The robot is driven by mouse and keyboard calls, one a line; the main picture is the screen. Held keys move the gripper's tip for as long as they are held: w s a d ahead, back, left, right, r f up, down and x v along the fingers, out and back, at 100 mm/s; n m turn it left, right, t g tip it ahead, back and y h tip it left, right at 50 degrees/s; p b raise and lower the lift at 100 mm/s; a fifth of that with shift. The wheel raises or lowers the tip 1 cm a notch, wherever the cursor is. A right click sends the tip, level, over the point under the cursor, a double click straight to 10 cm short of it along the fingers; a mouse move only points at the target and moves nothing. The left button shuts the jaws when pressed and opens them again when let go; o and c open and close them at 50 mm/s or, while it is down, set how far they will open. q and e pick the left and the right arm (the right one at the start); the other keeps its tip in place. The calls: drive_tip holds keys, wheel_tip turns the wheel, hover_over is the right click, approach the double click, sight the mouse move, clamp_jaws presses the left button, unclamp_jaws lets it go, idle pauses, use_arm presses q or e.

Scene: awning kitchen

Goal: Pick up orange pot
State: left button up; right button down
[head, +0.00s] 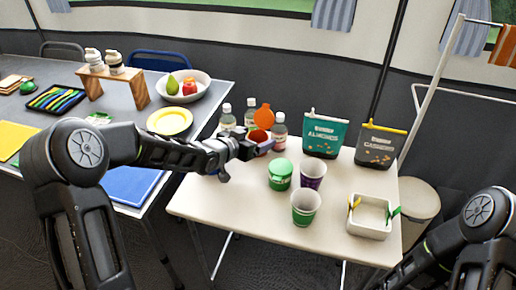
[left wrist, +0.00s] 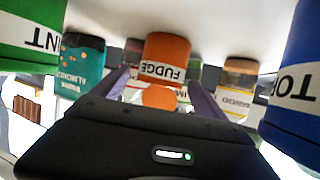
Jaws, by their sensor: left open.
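The orange pot (head: 259,137) stands near the back left of the cream table, partly hidden behind my left gripper (head: 250,150). In the left wrist view the orange pot (left wrist: 167,52) appears upside down, with a white label reading "FUDGE". My left gripper (left wrist: 161,82) is open, its two purple fingers pointing toward the pot, one on each side in the picture. I cannot tell whether they touch it. Nothing is held. My right arm shows at the lower right of the head view; its gripper is out of view.
A green pot (head: 280,175), paper cups (head: 305,208), a white bin (head: 370,222) and almond (head: 325,136) and cashew bags (head: 380,145) share the table. A blue pot (left wrist: 293,85) is beside the gripper.

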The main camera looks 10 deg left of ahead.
use_arm(q)
clamp_jaws()
idle(1.0)
